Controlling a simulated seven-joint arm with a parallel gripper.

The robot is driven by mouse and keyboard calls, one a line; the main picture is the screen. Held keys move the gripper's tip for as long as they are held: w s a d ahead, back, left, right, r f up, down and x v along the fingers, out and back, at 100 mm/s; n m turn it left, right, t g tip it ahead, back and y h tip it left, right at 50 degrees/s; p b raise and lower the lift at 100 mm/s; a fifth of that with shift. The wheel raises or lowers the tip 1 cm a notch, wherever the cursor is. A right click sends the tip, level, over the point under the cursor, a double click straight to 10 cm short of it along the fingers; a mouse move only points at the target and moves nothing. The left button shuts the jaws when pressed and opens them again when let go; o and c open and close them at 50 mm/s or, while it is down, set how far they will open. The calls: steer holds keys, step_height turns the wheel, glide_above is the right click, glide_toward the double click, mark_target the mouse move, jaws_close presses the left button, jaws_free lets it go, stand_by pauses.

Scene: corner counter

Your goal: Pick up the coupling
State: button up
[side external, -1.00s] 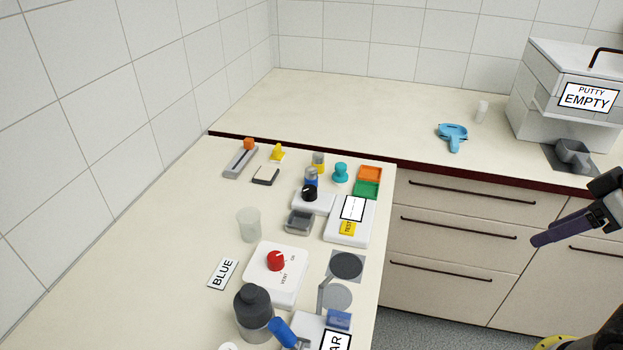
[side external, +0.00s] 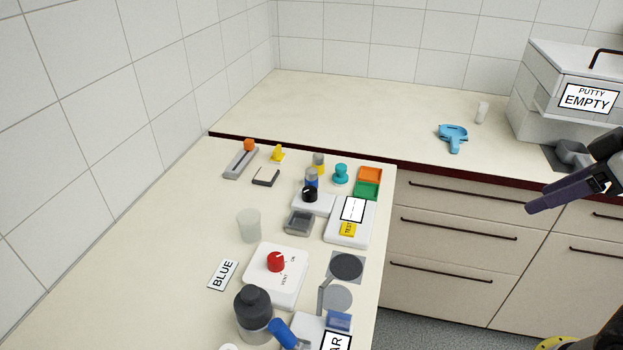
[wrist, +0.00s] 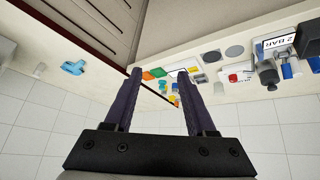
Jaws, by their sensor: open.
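I cannot tell for sure which thing is the coupling; no part is labelled so. Small candidates on the near counter in the side view are a teal spool-like piece (side external: 341,173) and a blue and grey cylinder (side external: 311,178) behind a black knob. A light blue handled piece (side external: 453,137) lies on the far counter and also shows in the wrist view (wrist: 73,68). My gripper (side external: 533,205) is at the right, in front of the drawers and away from all of these. In the wrist view my gripper (wrist: 158,75) is open, with nothing between its fingers.
A red-knob box (side external: 277,275), a dark bottle (side external: 253,312), a clear cup (side external: 249,225) and orange and green trays (side external: 369,175) crowd the near counter. The far counter's middle (side external: 345,105) is clear.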

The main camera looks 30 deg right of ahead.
steer(key=w+a+r+n, duration=0.1)
steer(key=w+r, duration=0.2)
steer(key=w, duration=0.4)
steer(key=w+a+r+n+y, duration=0.1)
steer(key=w+a+r, duration=0.15)
steer(key=w, duration=0.45)
steer(key=w+a+r+n, duration=0.1)
steer(key=w+r, duration=0.3)
steer(key=w, duration=0.3)
steer(key=n+g+y, duration=0.1)
steer(key=g, duration=0.1)
glide_above(313, 171)
steer(key=s+d, duration=0.4)
steer(key=s, duration=0.1)
step_height(313, 171, down, 11)
steer(key=shift+n+g, duration=0.3)
steer(key=shift+g, duration=0.1)
steer(key=x, duration=0.9)
steer(key=s+x, duration=0.1)
steer(key=x, duration=0.4)
steer(key=shift+a+f, duration=0.1)
steer(key=shift+x, duration=3.05)
jaws_close()
